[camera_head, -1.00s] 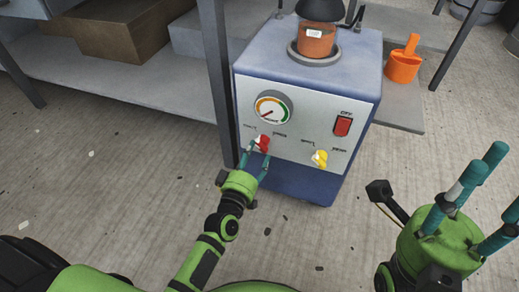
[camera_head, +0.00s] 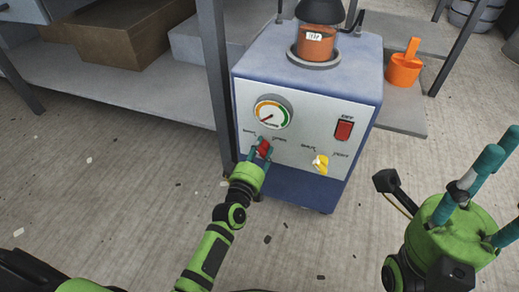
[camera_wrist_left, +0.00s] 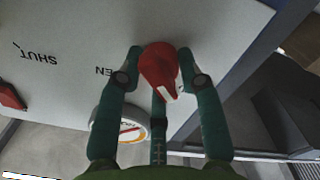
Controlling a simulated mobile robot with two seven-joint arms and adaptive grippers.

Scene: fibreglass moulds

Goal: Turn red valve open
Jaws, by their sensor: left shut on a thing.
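The red valve (camera_head: 264,147) is a small knob on the pale front panel of a blue machine (camera_head: 307,88), below its round gauge. In the left wrist view the red valve (camera_wrist_left: 158,66) sits between my left fingers, its white-marked end pointing down and slightly right. My left gripper (camera_head: 260,150) is shut on it, with teal fingers at both sides and a third finger below. The panel words "SHUT" and "EN" show upside down, the second partly hidden. My right gripper (camera_head: 480,190) is open and empty at the right, its fingers spread, away from the machine.
A yellow valve (camera_head: 321,165) and a red switch (camera_head: 343,130) are on the same panel. The gauge (camera_head: 271,113) needle points lower left. A grey shelf post (camera_head: 216,80) stands close left of the machine. An orange cup (camera_head: 404,66) is behind right.

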